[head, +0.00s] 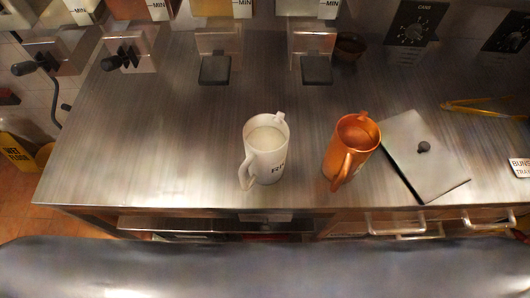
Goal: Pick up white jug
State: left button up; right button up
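The white jug (268,158) stands upright on the steel counter, near its front edge and about mid-picture. Its handle is on the left front side, and dark lettering shows on its lower right. It seems to hold something pale, but I cannot tell what. Neither of my grippers is in the head view.
An orange jug (356,143) stands just right of the white jug. A flat metal lid with a dark knob (424,148) lies further right, and yellow tongs (485,107) lie behind it. Dispensers with black pads (215,70) line the back. The counter's left part (130,140) is clear.

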aim_at(266, 137)
jog(key=k+l, duration=0.15)
jog(key=l, duration=0.2)
jog(key=k+l, duration=0.15)
jog(key=l, duration=0.25)
jog(key=k+l, duration=0.15)
jog(key=l, duration=0.2)
jog(key=k+l+u, duration=0.1)
jog(key=l, duration=0.3)
jog(key=k+l, duration=0.2)
jog(key=l, duration=0.15)
jog(key=k+l, duration=0.15)
jog(key=l, duration=0.2)
